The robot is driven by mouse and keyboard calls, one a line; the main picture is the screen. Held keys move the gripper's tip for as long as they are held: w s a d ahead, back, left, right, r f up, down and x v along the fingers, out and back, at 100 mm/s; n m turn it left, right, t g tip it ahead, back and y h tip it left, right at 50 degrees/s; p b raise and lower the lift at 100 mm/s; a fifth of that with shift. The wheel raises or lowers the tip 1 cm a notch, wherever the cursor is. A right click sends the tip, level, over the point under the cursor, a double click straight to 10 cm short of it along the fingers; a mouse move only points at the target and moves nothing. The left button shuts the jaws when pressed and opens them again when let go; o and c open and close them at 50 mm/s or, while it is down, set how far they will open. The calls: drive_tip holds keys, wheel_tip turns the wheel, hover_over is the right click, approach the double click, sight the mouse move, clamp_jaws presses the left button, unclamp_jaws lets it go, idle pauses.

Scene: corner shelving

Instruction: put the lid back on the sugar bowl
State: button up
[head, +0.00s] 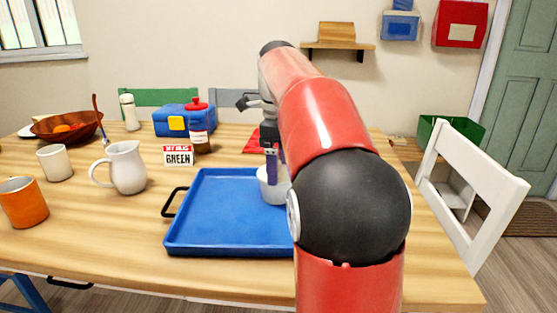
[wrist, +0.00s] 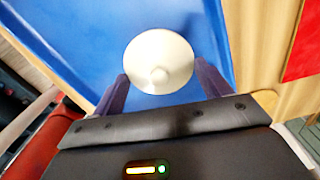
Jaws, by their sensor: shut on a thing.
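The white sugar bowl (head: 273,192) stands on the right part of the blue tray (head: 215,215), partly hidden by my arm. The lid (wrist: 160,50) shows in the wrist view as a round white disc with a small knob, seen from above, with blue tray around it. My gripper (head: 271,168) points down at the bowl, its purple fingers at the bowl's top. In the wrist view its two fingers flank the lid, and it is shut on the lid. The bowl is hidden below the lid there. I cannot tell whether the lid is seated on the rim.
A white pitcher (head: 127,168), a white cup (head: 55,162) and an orange mug (head: 22,203) stand left of the tray. A white chair (head: 465,185) is at the right.

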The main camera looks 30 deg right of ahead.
idle(0.3)
drive_tip(key=o, duration=1)
drive_tip(key=shift+r+p, duration=0.75)
drive_tip(key=shift+r, duration=2.75)
clamp_jaws()
